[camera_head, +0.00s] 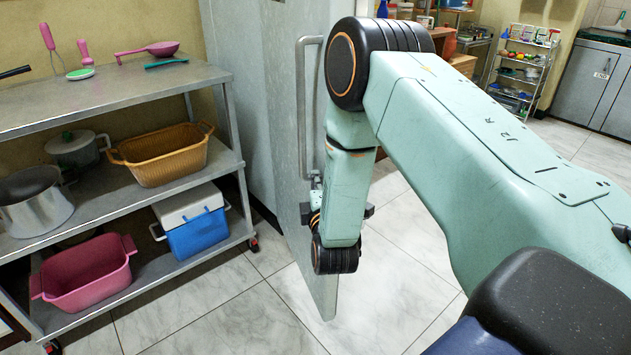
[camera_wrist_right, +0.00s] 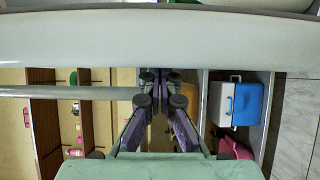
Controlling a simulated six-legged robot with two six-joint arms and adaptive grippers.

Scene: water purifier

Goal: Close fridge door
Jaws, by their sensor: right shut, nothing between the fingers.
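The fridge door (camera_head: 283,120) stands open as a tall grey panel in the middle of the head view, its lower corner out over the floor. Its long upright bar handle (camera_head: 301,110) shows left of my right arm. My right gripper (camera_head: 306,212) is at the door, near the handle's lower end, and mostly hidden behind my own wrist. In the right wrist view the gripper (camera_wrist_right: 160,100) is shut and empty, close to a pale band that looks like the door and beside a long bar that looks like the handle. Contact cannot be told. My left gripper is not in view.
A metal shelf (camera_head: 120,95) stands left of the door, holding a wicker basket (camera_head: 165,155), a blue and white cooler (camera_head: 195,232), a pink tub (camera_head: 85,275) and a pot (camera_head: 35,205). Tiled floor (camera_head: 225,310) is clear in front. A white rack (camera_head: 525,65) stands far right.

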